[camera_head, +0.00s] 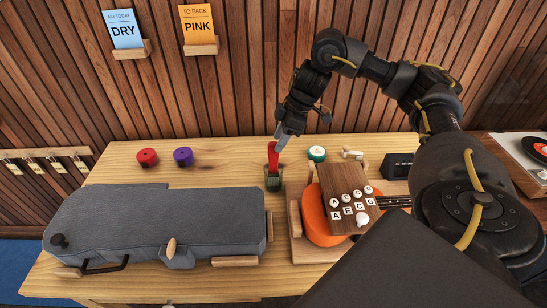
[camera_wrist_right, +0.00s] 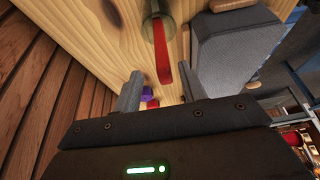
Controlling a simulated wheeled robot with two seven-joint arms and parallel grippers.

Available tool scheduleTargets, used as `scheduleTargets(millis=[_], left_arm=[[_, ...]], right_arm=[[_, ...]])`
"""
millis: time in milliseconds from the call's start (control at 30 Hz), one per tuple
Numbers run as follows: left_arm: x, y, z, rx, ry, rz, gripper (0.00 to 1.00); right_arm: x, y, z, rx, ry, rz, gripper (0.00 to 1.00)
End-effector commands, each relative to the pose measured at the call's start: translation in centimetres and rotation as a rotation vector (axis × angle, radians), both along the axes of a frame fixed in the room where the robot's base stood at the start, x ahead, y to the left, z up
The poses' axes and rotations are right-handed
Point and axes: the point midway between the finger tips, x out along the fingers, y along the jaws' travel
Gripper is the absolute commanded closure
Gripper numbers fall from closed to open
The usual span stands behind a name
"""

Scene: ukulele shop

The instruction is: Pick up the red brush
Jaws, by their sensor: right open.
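The red brush (camera_head: 272,156) stands upright in a small green cup (camera_head: 273,184) on the wooden table, its red handle pointing up. It also shows in the right wrist view (camera_wrist_right: 161,52), coming out of the cup (camera_wrist_right: 153,10) towards the camera. My right gripper (camera_head: 282,141) is at the top of the handle in the head view. In the right wrist view its fingers (camera_wrist_right: 160,86) are apart, with the handle's end showing between them. I cannot tell whether either finger touches it. My left gripper is not in view.
A grey ukulele case (camera_head: 160,225) lies left of the cup. An orange ukulele (camera_head: 318,222) with a wooden board of lettered knobs (camera_head: 345,190) is to the right. Red (camera_head: 147,158) and purple (camera_head: 183,156) spools stand behind the case. A green-rimmed round tin (camera_head: 317,153) is right of the brush.

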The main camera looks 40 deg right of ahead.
Motion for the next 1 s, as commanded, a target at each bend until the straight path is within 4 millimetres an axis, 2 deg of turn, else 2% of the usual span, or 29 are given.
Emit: scheduleTargets(millis=[33, 100, 367, 700, 1000], left_arm=[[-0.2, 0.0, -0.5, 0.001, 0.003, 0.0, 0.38], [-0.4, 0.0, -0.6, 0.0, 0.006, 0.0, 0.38], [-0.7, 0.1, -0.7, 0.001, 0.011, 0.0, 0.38], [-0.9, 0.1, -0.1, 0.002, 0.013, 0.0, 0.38], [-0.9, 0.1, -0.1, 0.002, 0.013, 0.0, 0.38]], right_arm=[[0.2, 0.3, -1.0, 0.001, 0.002, 0.0, 0.58], [0.3, 0.5, -1.6, 0.001, 0.001, 0.001, 0.58], [0.5, 0.8, -2.2, 0.001, 0.001, 0.0, 0.58], [1.0, 2.3, -6.3, 0.0, 0.001, 0.001, 0.58], [1.2, 2.4, -6.8, 0.001, -0.001, 0.001, 0.58]])
